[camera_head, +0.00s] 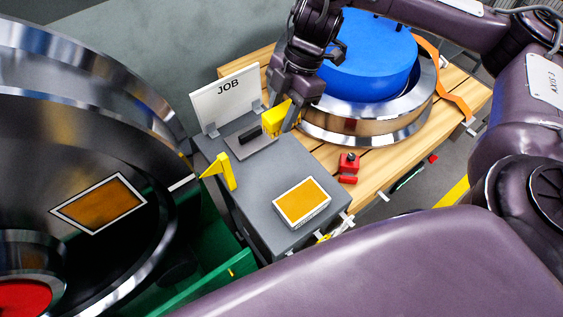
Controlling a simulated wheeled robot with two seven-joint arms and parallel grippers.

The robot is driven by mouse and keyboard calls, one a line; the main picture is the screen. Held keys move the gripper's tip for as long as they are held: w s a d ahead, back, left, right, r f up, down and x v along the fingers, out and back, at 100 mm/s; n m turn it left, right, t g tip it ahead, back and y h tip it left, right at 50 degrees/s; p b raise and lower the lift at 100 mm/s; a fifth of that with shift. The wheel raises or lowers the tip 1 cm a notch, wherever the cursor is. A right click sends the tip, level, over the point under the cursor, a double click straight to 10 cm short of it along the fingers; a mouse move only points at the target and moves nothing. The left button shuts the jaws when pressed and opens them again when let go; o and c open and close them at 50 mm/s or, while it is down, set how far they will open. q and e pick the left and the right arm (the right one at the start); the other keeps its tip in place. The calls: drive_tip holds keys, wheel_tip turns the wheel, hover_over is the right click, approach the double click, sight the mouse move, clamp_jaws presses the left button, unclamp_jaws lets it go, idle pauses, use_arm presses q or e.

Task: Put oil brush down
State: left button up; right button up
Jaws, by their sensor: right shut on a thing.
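My right gripper (289,115) is over the back part of a grey bench top (251,195), in front of the JOB sign. It is shut on the oil brush (275,119), whose yellow part shows between and beside the fingers. A black block-like piece (249,132) lies left of the yellow part, over a light grey plate (262,146). I cannot tell whether the black piece belongs to the brush, or whether the brush touches the plate. The fingers hide part of the brush. My left gripper is out of view.
A white JOB sign (229,97) stands behind the plate. A yellow bracket (226,171) and an orange white-edged box (301,203) are on the bench. A large shiny wheel (150,110) is left. A blue drum (370,60) on a metal ring sits on a wooden pallet (455,95).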

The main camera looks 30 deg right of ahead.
drive_tip(key=b, duration=0.3)
hover_over(277, 171)
drive_tip(key=d, duration=0.1)
drive_tip(key=f, duration=1.3)
drive_tip(key=shift+w+d, duration=0.1)
drive_tip(key=shift+d, duration=0.1)
drive_tip(key=shift+f, duration=0.55)
wheel_tip(277, 171, down, 3)
drive_tip(key=shift+f+p, duration=0.1)
drive_tip(key=shift+p, duration=0.35)
drive_tip(key=shift+f, duration=0.45)
drive_tip(key=o, duration=0.9)
